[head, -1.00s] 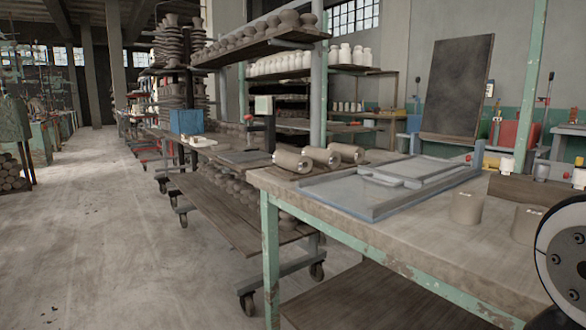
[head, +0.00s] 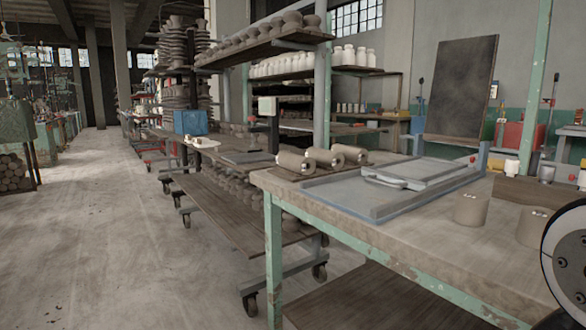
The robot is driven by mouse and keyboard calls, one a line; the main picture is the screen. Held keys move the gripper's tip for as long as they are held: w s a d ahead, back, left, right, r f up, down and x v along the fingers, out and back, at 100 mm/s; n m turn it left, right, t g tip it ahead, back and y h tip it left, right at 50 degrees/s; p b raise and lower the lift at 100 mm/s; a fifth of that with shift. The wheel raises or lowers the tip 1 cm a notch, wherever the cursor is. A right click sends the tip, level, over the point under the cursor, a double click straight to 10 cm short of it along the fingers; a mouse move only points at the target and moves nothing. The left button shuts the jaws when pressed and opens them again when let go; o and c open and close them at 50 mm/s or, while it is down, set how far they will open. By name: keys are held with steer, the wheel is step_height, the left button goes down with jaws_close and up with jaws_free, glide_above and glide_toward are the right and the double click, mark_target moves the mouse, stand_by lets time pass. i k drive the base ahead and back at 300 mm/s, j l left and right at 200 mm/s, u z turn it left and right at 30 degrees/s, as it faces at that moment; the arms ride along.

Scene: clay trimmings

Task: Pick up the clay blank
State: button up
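I cannot tell which piece is the clay blank. Only a rounded link of my arm shows at the right edge. My gripper is not in view.
A grey-blue tray (head: 385,213) with raised rims lies on the bench, with a handled flat panel (head: 405,178) on it. A dark block (head: 530,190) lies behind the upright cylinders. A wheeled cart (head: 225,205) stands left of the bench. The floor (head: 110,230) at left is clear.

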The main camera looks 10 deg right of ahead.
mark_target(295, 163)
steer(key=i+j+z, duration=0.15)
steer(key=i+j, duration=0.55)
steer(key=i, duration=0.05)
